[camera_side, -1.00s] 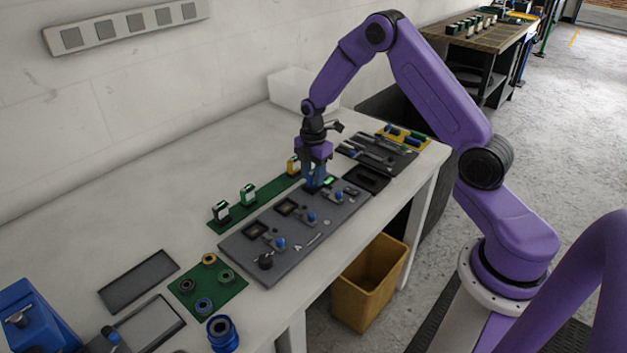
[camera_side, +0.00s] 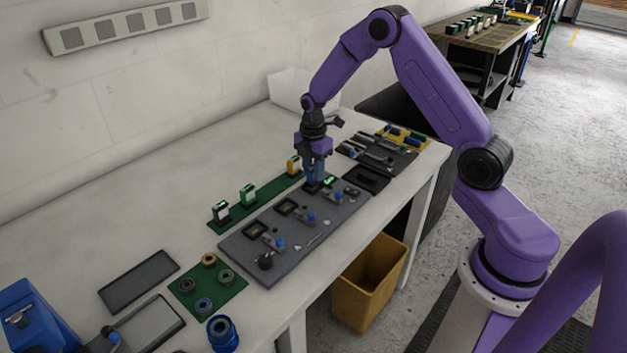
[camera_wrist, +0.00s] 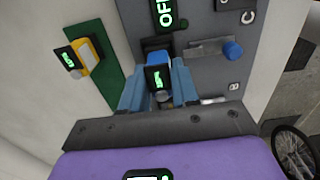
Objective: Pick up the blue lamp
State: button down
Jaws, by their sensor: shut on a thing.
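The blue lamp (camera_wrist: 159,58) has a blue top and a small black display with green marks. In the wrist view it sits between the two blue fingers of my gripper (camera_wrist: 158,80), which is shut on it. In the side view my gripper (camera_side: 315,183) points straight down over the far end of the grey panel (camera_side: 262,262). The fingers mostly hide the lamp there. I cannot tell whether its lower end is clear of the panel.
A green strip (camera_side: 274,192) beside the panel holds a yellow lamp (camera_side: 294,165) and two white lamps (camera_side: 248,195). The panel carries blue knobs (camera_side: 311,217) and a green-lit OFF display (camera_wrist: 165,13). A black tray (camera_side: 367,179) lies to the right. The table's back left is clear.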

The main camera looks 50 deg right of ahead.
jog(key=shift+r, duration=2.7)
